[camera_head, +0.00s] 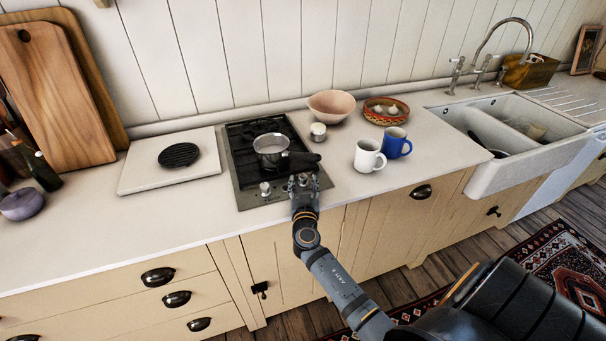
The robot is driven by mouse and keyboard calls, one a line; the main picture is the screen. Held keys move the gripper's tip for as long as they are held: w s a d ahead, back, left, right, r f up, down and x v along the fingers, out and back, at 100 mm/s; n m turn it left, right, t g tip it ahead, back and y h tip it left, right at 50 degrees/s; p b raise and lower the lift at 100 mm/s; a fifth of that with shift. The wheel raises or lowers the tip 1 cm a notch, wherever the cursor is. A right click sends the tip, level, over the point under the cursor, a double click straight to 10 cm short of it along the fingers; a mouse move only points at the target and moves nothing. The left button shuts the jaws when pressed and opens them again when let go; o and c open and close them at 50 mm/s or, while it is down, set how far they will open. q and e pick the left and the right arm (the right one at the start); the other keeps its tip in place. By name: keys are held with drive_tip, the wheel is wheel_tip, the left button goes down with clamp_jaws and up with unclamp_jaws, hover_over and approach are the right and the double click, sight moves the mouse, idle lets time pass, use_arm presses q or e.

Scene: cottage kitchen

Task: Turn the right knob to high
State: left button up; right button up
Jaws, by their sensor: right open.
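The stove (245,150) is a dark two-burner hob with a steel edge, set in the counter. Its left knob (265,188) shows clearly at the front edge. My right gripper (303,182) is open at the front right of the hob, where the right knob sits. The fingers largely hide that knob, and I cannot tell its setting or whether they touch it. A steel saucepan (271,145) stands on the hob, its black handle (303,160) reaching right, just behind my fingertips. My left gripper is out of view.
A white mug (368,157) and a blue mug (396,143) stand right of the hob. A small jar (318,132) and a pink bowl (331,106) are behind. A white board (170,175) with a black trivet (178,155) lies left. The front counter is clear.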

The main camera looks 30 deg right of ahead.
drive_tip(key=shift+x, duration=1.05)
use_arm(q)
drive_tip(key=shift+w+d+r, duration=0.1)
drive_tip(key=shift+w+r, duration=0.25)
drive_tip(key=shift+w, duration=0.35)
use_arm(e)
drive_tip(key=shift+c, duration=0.4)
clamp_jaws()
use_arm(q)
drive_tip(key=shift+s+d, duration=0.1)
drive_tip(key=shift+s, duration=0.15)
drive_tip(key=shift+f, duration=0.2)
use_arm(e)
drive_tip(key=shift+y, duration=0.3)
